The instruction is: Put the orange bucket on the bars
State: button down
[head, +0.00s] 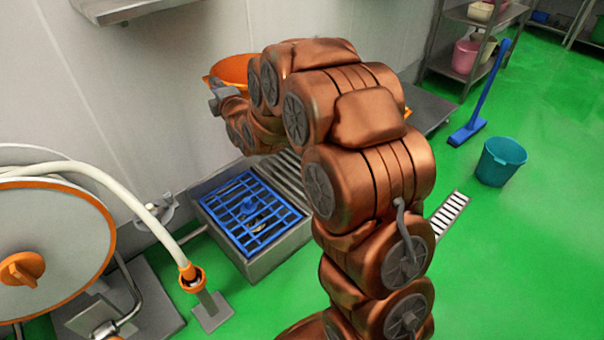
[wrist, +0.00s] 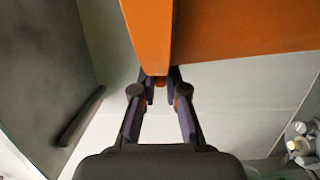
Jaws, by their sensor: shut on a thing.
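The orange bucket (head: 232,70) is in the head view near the wall, high up behind my arm, which hides much of it. It fills the top of the wrist view (wrist: 245,28). My gripper (wrist: 160,82) is shut on the bucket's edge; in the head view my arm mostly hides the fingers. The blue bars (head: 235,205) form a grid over a low metal basin on the floor, left of my arm. The bucket is held above and apart from them.
A hose reel (head: 50,240) with a pale hose (head: 140,208) stands left of the basin. A teal bucket (head: 500,162) and a blue squeegee (head: 468,131) are on the green floor at right. A metal shelf (head: 470,48) stands behind. The floor at front right is clear.

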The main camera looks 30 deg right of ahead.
jog(key=s+d+f+n+g+y, duration=0.1)
jog(key=s+d+f+n+y, duration=0.2)
jog(key=s+d+f, duration=1.1)
jog(key=s+d+f+n+g+y, duration=0.2)
jog(key=s+d+f+n+y, duration=0.2)
jog(key=s+d+f, duration=0.9)
jog(key=d+f+y, duration=0.2)
jog(key=d+f, duration=0.4)
jog(key=shift+s+y, duration=0.3)
jog(key=shift+s, duration=0.1)
